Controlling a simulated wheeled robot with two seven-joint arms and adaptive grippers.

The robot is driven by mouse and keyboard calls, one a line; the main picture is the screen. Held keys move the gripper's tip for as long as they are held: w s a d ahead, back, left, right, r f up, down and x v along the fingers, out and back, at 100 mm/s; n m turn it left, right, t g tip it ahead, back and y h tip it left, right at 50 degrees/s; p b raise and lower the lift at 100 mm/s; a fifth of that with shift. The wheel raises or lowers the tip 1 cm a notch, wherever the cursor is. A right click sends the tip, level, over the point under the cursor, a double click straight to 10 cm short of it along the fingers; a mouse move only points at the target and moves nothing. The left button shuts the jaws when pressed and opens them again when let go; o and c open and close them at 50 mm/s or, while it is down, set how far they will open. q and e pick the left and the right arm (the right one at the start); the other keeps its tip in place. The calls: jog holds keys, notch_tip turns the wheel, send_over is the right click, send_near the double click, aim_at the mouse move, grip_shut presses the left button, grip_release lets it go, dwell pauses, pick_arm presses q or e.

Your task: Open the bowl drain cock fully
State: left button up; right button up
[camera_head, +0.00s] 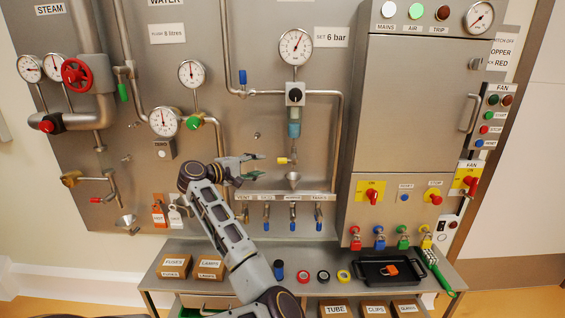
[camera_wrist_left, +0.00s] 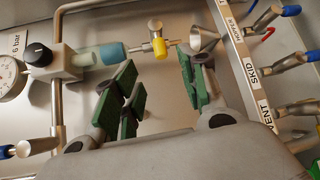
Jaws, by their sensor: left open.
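The bowl drain cock is a small metal cock with a yellow handle (camera_head: 283,161), under the blue-grey filter bowl (camera_head: 293,130) and above a metal funnel (camera_head: 292,177). In the left wrist view the yellow handle (camera_wrist_left: 160,48) lies crosswise to the outlet, between the bowl's blue end (camera_wrist_left: 112,54) and the funnel (camera_wrist_left: 205,38). My left gripper (camera_head: 259,166) is open and empty, left of the cock and apart from it. In the left wrist view its green-padded fingers (camera_wrist_left: 158,78) spread below the handle. My right gripper is out of view.
A regulator with a black knob (camera_head: 295,95) and gauge (camera_head: 295,47) sits above the bowl. Several blue-handled valves (camera_head: 266,211) line a labelled strip below the funnel. A pipe (camera_head: 338,140) and steel cabinet (camera_head: 420,110) stand right. A bench (camera_head: 165,258) is below.

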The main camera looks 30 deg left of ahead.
aim_at(279, 161)
pick_arm(q)
jog(key=x, duration=1.2)
jog(key=shift+w+d+f, duration=0.1)
jog(key=shift+w, duration=0.3)
jog(key=shift+c, duration=0.2)
grip_shut()
